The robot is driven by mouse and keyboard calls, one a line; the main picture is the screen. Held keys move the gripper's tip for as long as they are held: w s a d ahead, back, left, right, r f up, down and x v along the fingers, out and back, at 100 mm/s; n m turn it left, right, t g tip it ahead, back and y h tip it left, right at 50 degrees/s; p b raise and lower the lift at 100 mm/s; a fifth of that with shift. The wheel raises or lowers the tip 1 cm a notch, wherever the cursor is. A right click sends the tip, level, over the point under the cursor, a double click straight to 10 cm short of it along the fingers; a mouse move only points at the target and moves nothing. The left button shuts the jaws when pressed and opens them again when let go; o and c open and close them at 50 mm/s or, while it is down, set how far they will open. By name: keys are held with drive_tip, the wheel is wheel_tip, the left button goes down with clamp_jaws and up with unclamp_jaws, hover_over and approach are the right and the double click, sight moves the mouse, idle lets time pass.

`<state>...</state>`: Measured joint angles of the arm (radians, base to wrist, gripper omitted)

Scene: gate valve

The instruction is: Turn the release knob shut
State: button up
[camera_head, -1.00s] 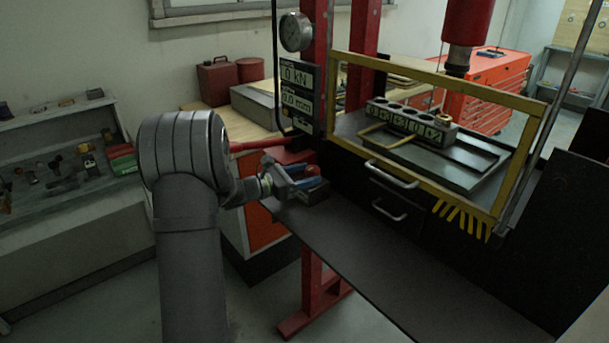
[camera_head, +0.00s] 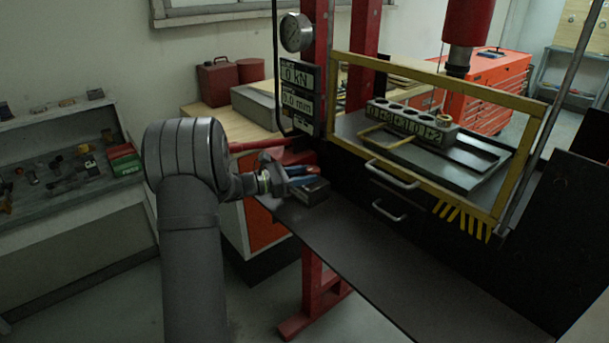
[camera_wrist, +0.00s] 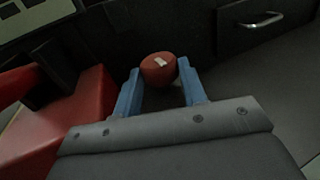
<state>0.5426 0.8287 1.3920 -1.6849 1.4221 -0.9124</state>
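The release knob is a red round cap with a small pale mark (camera_wrist: 158,68). In the wrist view it sits between the tips of my gripper's two blue fingers (camera_wrist: 159,69). A narrow dark gap shows on each side of it, so the fingers look open around it and not clamped. Whether they touch it at depth is hard to tell. In the head view my gripper (camera_head: 304,175) is over the left end of the dark bench, at the pump block (camera_head: 314,193). I cannot make out the knob clearly there.
A red pump lever (camera_head: 262,145) runs just behind my gripper. A red press column (camera_head: 318,60) with a gauge and displays stands behind. A yellow guard frame (camera_head: 520,105) and drawer handles (camera_head: 390,174) are to the right. The dark bench (camera_head: 370,250) is clear in front.

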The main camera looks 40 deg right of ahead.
drive_tip(key=o, duration=0.4)
drive_tip(key=shift+s+t, duration=0.1)
drive_tip(key=shift+t, duration=0.2)
drive_tip(key=shift+n+t, duration=0.5)
drive_tip(key=shift+t+h, duration=0.3)
drive_tip(key=v, duration=1.7)
drive_tip(key=shift+a, duration=0.3)
drive_tip(key=shift+c, duration=0.2)
